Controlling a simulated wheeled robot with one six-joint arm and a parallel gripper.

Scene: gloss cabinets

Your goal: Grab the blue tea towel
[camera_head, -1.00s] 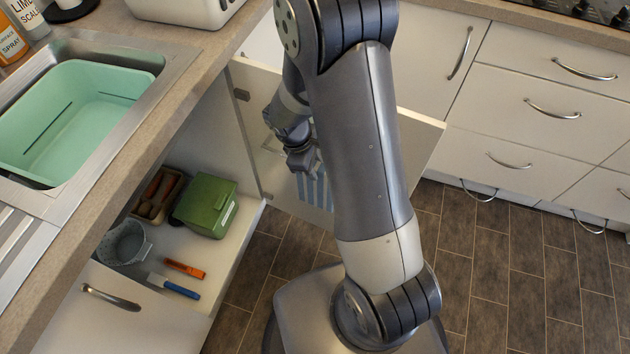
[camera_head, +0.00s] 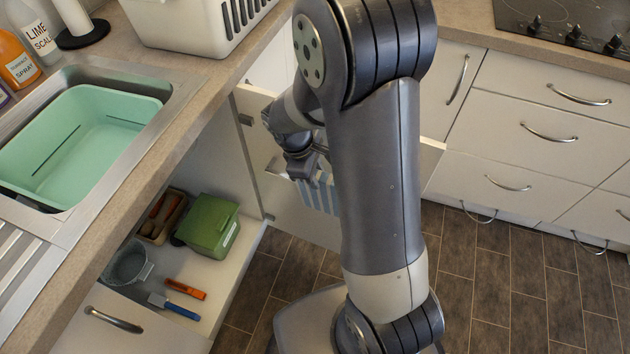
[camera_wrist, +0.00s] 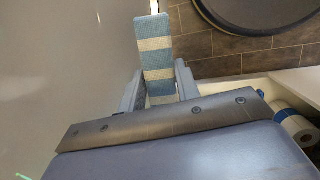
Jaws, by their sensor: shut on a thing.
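The blue tea towel (camera_head: 318,196) has blue and white stripes and hangs in front of the open white cabinet door (camera_head: 290,215). In the wrist view the towel (camera_wrist: 155,55) runs up from between the two fingers. My gripper (camera_head: 308,168) is shut on the towel; it also shows in the wrist view (camera_wrist: 160,88). My arm hides part of the towel and the door in the head view.
A sink with a mint basin (camera_head: 80,140) is at left. Drawers (camera_head: 545,135) stand at right, with bare floor before them.

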